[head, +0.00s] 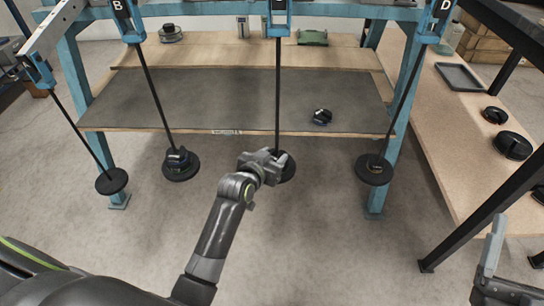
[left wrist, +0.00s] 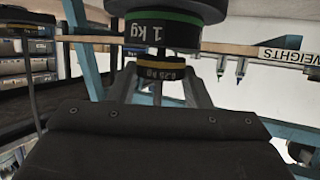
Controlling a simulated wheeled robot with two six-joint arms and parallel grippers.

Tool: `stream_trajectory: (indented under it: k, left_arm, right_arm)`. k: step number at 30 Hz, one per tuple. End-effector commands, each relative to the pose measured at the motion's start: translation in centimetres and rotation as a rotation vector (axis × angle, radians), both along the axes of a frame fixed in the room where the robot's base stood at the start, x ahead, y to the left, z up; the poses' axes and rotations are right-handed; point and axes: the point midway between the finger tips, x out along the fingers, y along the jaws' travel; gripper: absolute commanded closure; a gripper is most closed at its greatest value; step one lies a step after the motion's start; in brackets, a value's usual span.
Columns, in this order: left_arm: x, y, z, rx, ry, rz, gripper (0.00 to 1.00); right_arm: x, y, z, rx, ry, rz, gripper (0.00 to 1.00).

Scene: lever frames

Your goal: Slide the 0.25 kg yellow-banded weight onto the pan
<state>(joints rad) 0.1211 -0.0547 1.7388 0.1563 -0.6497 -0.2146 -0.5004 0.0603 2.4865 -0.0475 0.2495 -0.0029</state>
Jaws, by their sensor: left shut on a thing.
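My left gripper (head: 268,163) is in the middle of the head view, at the hanging rod's round black pan (head: 289,170), and hides much of it. In the left wrist view the gripper (left wrist: 156,88) is shut on the small yellow-banded 0.25 kg weight (left wrist: 160,71). A larger green-banded 1 kg weight (left wrist: 160,33) shows just above it in that view. Whether the small weight touches the pan is hidden. Part of my right gripper (head: 490,260) shows at the lower right; its jaw opening is unclear.
Other pans hang at the left (head: 111,182), centre left (head: 178,173) and right (head: 374,174). A blue frame (head: 395,130) carries the rods. A dark weight (head: 321,116) sits on the bench mat (head: 225,95). The right table holds a tray (head: 460,77) and black discs (head: 513,146).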

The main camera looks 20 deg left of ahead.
Motion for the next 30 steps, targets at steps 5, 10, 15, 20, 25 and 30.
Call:
stream_trajectory:
  k: [5, 10, 15, 20, 25, 30]
  left_arm:
    - [0.44, -0.07, 0.20, 0.000, -0.004, 0.000, 0.78]
    - [0.76, -0.12, 0.16, 0.000, -0.003, 0.000, 0.78]
    - [1.04, -0.16, 0.14, 0.001, -0.002, 0.000, 0.78]
    - [1.09, -0.16, 0.12, 0.000, -0.003, 0.000, 0.78]
    - [1.08, -0.16, 0.12, 0.000, -0.003, 0.000, 0.78]
    - [1.08, -0.16, -0.02, 0.001, -0.002, 0.000, 0.78]
  right_arm:
    - [0.00, 0.00, 0.14, 0.000, 0.000, 0.000, 0.20]
    - [0.00, 0.00, 0.24, 0.000, 0.000, 0.000, 0.20]
    - [0.00, 0.00, 0.31, 0.000, 0.000, 0.000, 0.20]
    - [0.00, 0.00, 0.31, 0.000, 0.000, 0.000, 0.20]
    - [0.00, 0.00, 0.31, 0.000, 0.000, 0.000, 0.20]
    - [0.00, -0.01, 0.27, 0.000, 0.000, 0.000, 0.20]
